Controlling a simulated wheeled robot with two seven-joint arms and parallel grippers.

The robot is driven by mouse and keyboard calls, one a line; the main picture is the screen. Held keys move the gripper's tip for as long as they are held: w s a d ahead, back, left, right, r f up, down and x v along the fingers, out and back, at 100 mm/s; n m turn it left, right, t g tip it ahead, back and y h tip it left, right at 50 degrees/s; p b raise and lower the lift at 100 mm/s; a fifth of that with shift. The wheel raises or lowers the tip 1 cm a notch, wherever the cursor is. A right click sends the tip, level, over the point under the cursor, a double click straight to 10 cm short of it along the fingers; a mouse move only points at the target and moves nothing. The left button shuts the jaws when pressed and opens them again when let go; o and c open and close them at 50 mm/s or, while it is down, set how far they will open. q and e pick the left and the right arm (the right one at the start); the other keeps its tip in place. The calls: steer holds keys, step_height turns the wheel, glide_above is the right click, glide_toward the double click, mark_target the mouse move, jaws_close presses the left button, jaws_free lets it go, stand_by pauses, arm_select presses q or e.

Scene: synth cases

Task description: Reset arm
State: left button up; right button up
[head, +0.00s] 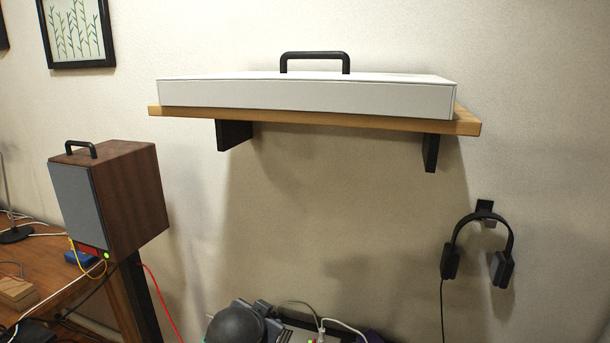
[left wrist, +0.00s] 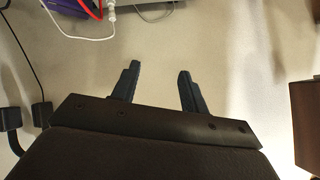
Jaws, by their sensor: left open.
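My left gripper (left wrist: 158,70) shows in the left wrist view, its two dark fingers apart with only pale wall visible between them. It holds nothing. In the head view a dark rounded shape (head: 237,323) at the bottom edge looks like part of my arm, but no fingertips can be made out there. My right gripper is in neither view.
A white case (head: 300,97) with a black handle lies on a wooden wall shelf (head: 465,126). A wooden box with a grey front (head: 135,195) stands at left by a desk (head: 70,270). Black headphones (head: 447,262) hang at right. Cables run along the bottom.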

arm_select(q)
steer(key=s+a+f+n+g, duration=0.2)
steer(key=s+f+g, duration=0.2)
steer(key=s+f, duration=0.9)
steer(key=s+a+f+n+g+p, duration=0.1)
steer(key=s+f+g, duration=0.3)
steer(key=s+f, duration=1)
steer(key=s+a+n, duration=0.1)
steer(key=s, duration=0.4)
steer(key=shift+s+a, duration=0.35)
steer(key=shift+a, duration=0.05)
